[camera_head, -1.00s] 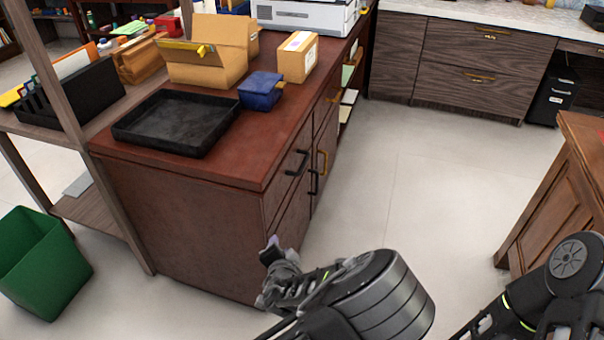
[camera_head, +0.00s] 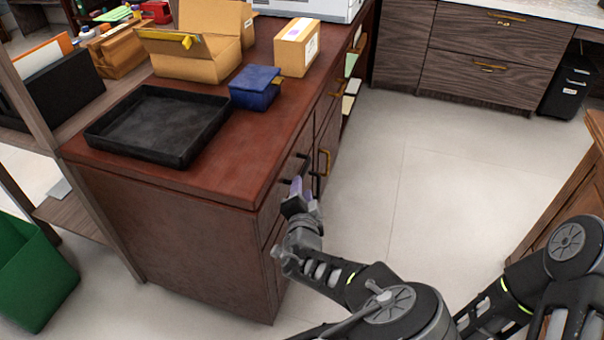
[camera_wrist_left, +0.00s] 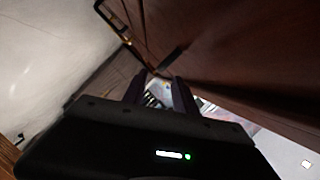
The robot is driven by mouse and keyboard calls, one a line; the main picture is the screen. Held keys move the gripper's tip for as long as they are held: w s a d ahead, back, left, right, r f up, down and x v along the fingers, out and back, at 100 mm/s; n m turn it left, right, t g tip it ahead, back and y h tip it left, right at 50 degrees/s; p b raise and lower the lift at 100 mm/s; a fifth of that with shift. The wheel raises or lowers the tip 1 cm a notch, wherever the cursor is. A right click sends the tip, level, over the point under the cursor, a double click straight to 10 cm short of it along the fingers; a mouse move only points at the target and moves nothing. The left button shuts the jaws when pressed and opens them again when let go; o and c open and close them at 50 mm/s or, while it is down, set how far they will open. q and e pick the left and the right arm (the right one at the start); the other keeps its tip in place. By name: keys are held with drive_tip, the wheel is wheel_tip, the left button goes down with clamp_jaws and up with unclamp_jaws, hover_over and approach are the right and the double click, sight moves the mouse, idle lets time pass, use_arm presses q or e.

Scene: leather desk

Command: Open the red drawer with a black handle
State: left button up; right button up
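The red-brown cabinet (camera_head: 180,235) stands left of centre in the head view. Its top drawer (camera_head: 272,208) is closed and bears a black handle (camera_head: 302,157), partly hidden behind my left gripper (camera_head: 297,188). That gripper is upright at the drawer front, close to the handle; I cannot tell whether they touch. In the left wrist view, the two fingers stand apart with a gap between them (camera_wrist_left: 160,88). A dark bar that looks like the handle (camera_wrist_left: 174,56) lies just beyond the fingertips. My right arm shows at the lower right, but its gripper is out of view.
A black tray (camera_head: 160,122), a blue box (camera_head: 255,88) and cardboard boxes (camera_head: 297,48) stand on the cabinet top. Beside the drawer is a door with a brass handle (camera_head: 324,163). The floor (camera_head: 400,160) to the right is clear; a wooden cabinet (camera_head: 560,190) stands at far right.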

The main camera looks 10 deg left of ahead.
sight(302, 173)
use_arm(q)
drive_tip(key=x, duration=0.7)
drive_tip(key=shift+w+b, duration=0.35)
drive_tip(key=shift+b, duration=0.05)
drive_tip(key=shift+f, duration=0.1)
clamp_jaws()
idle(1.0)
